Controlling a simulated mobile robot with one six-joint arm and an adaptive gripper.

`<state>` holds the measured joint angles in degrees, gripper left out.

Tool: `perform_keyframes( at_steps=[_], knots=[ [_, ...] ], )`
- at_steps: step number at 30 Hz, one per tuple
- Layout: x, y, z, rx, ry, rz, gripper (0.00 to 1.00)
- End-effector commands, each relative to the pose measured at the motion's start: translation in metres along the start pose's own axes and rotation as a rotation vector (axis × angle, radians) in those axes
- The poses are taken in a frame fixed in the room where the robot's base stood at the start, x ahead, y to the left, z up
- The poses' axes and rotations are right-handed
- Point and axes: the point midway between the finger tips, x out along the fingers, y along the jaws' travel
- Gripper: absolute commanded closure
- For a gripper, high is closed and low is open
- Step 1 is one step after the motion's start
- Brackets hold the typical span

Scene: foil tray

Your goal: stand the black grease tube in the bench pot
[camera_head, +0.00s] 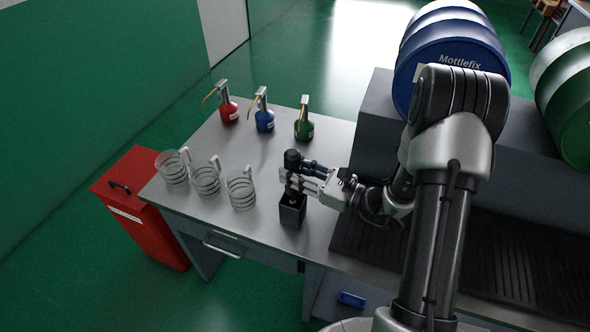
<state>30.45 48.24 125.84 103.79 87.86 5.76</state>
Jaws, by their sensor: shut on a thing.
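The black grease tube (292,160) shows as a dark, roughly upright shape at the end of my gripper. My gripper (298,180) reaches in from the right and is shut on the tube. The bench pot (292,214) is a small black square-sided pot, standing on the bench directly below the gripper. The tube is above the pot in the picture. The fingers hide the tube's middle, and I cannot tell whether its lower end is inside the pot.
Several ribbed clear jugs (241,190) stand left of the pot on the grey bench (260,244). Red, blue (264,118) and green (304,128) pump cans stand at the back. A blue drum (455,65) is on the raised shelf at right. A red cabinet (150,225) stands at the bench's left end.

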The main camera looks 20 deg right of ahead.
Motion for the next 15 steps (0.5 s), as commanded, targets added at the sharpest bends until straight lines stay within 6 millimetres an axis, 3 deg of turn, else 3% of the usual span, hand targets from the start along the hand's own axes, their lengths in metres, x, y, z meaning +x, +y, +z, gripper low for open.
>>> perform_keyframes(
  at_steps=[15],
  knots=[
    [0.001, 0.000, -0.037, -0.002, -0.002, 0.000, 0.97]
  ],
)
